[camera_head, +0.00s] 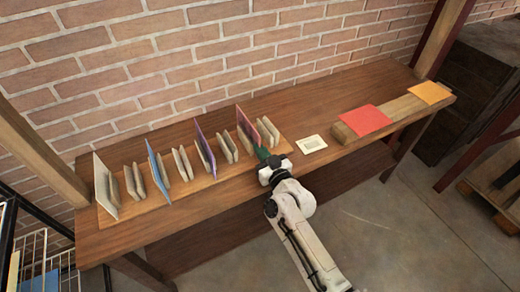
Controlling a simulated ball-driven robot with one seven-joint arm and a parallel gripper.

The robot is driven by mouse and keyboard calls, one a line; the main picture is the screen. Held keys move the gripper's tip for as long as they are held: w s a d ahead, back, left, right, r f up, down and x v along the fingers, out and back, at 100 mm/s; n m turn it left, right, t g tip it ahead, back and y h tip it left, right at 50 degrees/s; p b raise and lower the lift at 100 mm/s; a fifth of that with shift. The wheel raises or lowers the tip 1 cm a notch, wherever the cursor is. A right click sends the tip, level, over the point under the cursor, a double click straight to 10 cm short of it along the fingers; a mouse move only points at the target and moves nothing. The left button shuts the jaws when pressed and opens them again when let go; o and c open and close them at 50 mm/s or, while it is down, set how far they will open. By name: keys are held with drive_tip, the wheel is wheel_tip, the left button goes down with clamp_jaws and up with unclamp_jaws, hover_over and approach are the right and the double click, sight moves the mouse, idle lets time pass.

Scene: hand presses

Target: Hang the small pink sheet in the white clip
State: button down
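A reddish-pink upright sheet (247,127) stands at the right end of a low wooden board on the table. My gripper (263,154), with green at its tip, is just in front of and below it. I cannot tell whether they touch, nor whether the fingers are open or shut. A flat coral-red sheet (364,120) lies on a wooden block to the right. I cannot tell which one is the small pink sheet. A white upright panel (104,185) stands at the board's left end. No white clip can be made out for certain.
Between the upright panels stand pairs of small beige plates (182,163). A blue panel (157,172) and a purple panel (205,150) stand in the same row. A small cream card (312,143) lies flat on the table, and an orange sheet (429,92) lies on the block.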

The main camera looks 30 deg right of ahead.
wheel_tip(320, 180, up, 8)
drive_tip(key=p, duration=0.7)
drive_tip(key=shift+f, duration=0.25)
drive_tip(key=shift+s, duration=0.1)
drive_tip(key=s, duration=0.6)
drive_tip(key=shift+s, duration=0.4)
drive_tip(key=shift+s+a+f, duration=0.1)
idle(0.3)
